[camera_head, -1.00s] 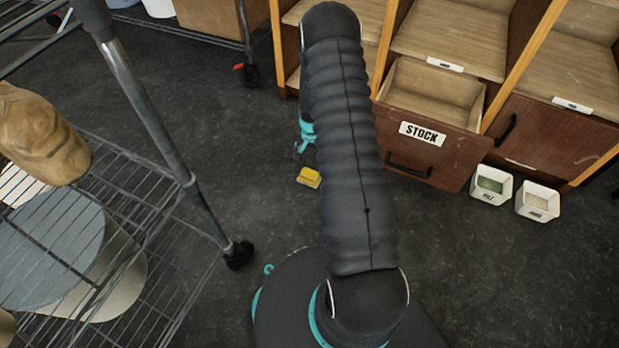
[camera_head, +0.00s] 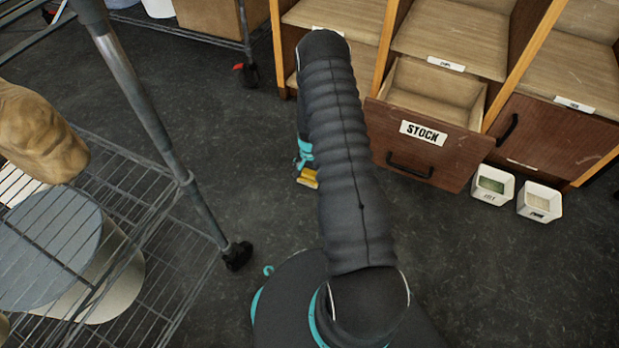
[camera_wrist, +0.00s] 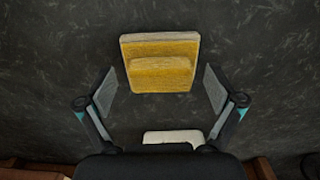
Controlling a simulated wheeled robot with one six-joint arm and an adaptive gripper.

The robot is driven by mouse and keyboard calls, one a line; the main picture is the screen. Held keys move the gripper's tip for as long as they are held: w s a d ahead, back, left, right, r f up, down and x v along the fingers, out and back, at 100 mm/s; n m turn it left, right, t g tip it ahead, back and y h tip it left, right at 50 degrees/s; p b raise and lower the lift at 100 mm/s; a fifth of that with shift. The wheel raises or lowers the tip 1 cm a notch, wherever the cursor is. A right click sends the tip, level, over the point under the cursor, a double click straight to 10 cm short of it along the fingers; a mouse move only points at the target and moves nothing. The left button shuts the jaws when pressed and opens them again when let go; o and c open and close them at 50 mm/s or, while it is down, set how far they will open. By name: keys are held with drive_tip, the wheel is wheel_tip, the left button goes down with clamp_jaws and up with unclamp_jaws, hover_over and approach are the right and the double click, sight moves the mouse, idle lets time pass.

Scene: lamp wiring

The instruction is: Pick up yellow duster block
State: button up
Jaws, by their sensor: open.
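The yellow duster block (camera_head: 308,178) lies on the dark floor in the head view, partly hidden by my arm. In the wrist view the yellow duster block (camera_wrist: 160,65) shows a raised ridge across its middle and a pale edge along its far side. My gripper (camera_wrist: 160,88) is open, with one finger to the left and one to the right of the block. The fingers stand apart from it, and nothing is held. In the head view my gripper is mostly hidden behind the arm.
An open STOCK drawer (camera_head: 424,145) juts from the wooden cabinet at the right, with two small white bins (camera_head: 492,186) (camera_head: 539,201) on the floor beside it. A wire shelf (camera_head: 130,215) on casters stands at the left. A white object (camera_wrist: 173,138) shows low in the wrist view.

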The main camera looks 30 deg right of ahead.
sight(310, 172)
drive_tip(key=c, duration=1.4)
drive_tip(key=shift+o, duration=0.2)
wheel_tip(310, 172, up, 10)
drive_tip(key=shift+r+p, duration=0.1)
drive_tip(key=shift+p, duration=0.6)
